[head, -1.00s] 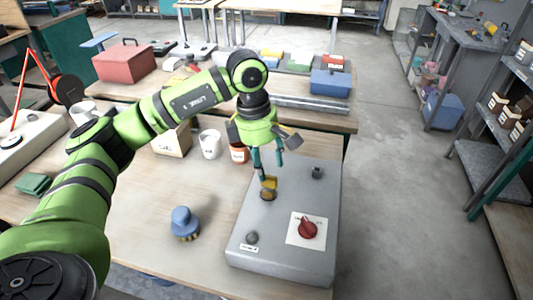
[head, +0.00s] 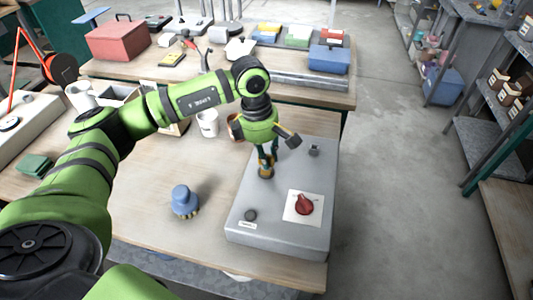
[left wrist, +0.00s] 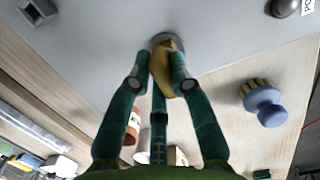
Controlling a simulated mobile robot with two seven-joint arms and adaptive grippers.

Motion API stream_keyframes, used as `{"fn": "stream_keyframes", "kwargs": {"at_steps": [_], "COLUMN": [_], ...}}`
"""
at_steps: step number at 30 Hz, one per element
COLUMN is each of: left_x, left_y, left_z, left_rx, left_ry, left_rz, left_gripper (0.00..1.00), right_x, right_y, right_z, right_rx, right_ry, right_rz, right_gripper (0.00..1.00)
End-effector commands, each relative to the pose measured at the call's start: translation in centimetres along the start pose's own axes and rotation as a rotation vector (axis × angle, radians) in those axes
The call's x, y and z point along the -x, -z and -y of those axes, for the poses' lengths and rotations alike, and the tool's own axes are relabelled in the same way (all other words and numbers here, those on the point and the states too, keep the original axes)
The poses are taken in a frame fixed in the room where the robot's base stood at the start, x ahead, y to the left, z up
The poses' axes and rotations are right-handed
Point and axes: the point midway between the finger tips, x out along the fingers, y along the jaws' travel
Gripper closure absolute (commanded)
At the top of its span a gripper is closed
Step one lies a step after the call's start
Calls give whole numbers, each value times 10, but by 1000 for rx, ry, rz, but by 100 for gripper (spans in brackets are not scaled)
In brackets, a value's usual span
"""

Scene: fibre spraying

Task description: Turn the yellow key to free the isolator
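The yellow key (left wrist: 161,66) sits in a round lock on the grey box (head: 285,238). In the head view the key is mostly hidden behind my left gripper (head: 267,163). My left gripper points down over the lock. In the left wrist view its fingertips (left wrist: 157,78) close in on both sides of the key and appear to touch it. The red isolator knob (head: 304,204) stands on a white plate at the near right of the box. My right gripper is not in view.
A dark round button (head: 250,215) and a small square fitting (head: 314,150) are on the box top. A white mug (head: 208,123) stands behind.

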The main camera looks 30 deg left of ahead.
Motion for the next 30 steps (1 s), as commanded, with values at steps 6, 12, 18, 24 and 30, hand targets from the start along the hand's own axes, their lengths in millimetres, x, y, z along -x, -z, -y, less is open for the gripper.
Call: {"fn": "stream_keyframes", "kwargs": {"at_steps": [6,12,18,24,30], "left_x": [-4,-5,-4,-1,1], "left_y": [0,0,0,1,2], "left_z": [-1,-1,-1,-1,-1], "left_rx": [-126,-421,-723,-883,-890], "left_ry": [16,61,108,134,135], "left_rz": [2,1,-2,-3,-4], "left_gripper": [100,100,100,100,100], "right_x": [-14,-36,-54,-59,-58], "right_y": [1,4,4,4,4], "right_z": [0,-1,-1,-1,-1], "right_rx": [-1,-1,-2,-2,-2], "right_ry": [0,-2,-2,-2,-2], "right_rz": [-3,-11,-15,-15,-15], "right_gripper": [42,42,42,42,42]}}
